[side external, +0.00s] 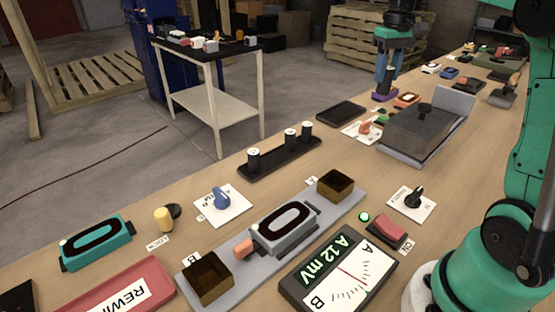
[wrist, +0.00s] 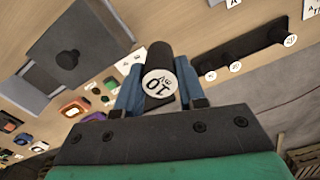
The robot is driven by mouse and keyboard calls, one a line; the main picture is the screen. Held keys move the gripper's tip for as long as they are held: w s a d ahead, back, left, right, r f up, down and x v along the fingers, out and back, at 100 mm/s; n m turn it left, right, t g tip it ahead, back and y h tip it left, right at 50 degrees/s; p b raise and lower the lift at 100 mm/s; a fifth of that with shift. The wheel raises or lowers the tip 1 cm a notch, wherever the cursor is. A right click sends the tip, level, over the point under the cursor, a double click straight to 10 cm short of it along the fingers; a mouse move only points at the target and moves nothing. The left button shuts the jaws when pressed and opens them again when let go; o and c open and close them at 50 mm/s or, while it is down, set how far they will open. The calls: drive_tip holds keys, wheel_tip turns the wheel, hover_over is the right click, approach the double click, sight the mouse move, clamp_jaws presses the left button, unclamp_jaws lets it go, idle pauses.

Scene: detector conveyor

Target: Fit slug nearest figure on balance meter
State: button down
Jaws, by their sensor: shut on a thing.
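My gripper (side external: 385,82) is shut on a black cylindrical slug (wrist: 160,80), far along the bench and above its surface. In the wrist view the slug sits between the blue fingers, its white end label seeming to read 10. Three more black slugs with white tops stand in a dark rack (side external: 272,161), with a gap between the left one and the other two. The balance meter (side external: 345,272) shows "A 12 mV" in green and a dial marked A and B with a red needle.
A grey device with a black ring (side external: 284,226) sits between the cups. A blue knob (side external: 221,198), a black knob (side external: 414,196) and a red switch (side external: 387,230) stand nearby. A grey lidded box (side external: 425,130) and a purple item (side external: 383,96) are near my gripper.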

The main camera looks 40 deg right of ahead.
drive_tip(key=s+d+r+m, duration=0.1)
drive_tip(key=s+d+m, duration=0.1)
drive_tip(key=s+d, duration=0.5)
drive_tip(key=m, duration=0.1)
hover_over(444, 166)
wheel_tip(444, 166, down, 19)
drive_tip(key=shift+d+f, duration=0.1)
drive_tip(key=c, duration=0.5)
unclamp_jaws()
drive_tip(key=shift+f, duration=0.1)
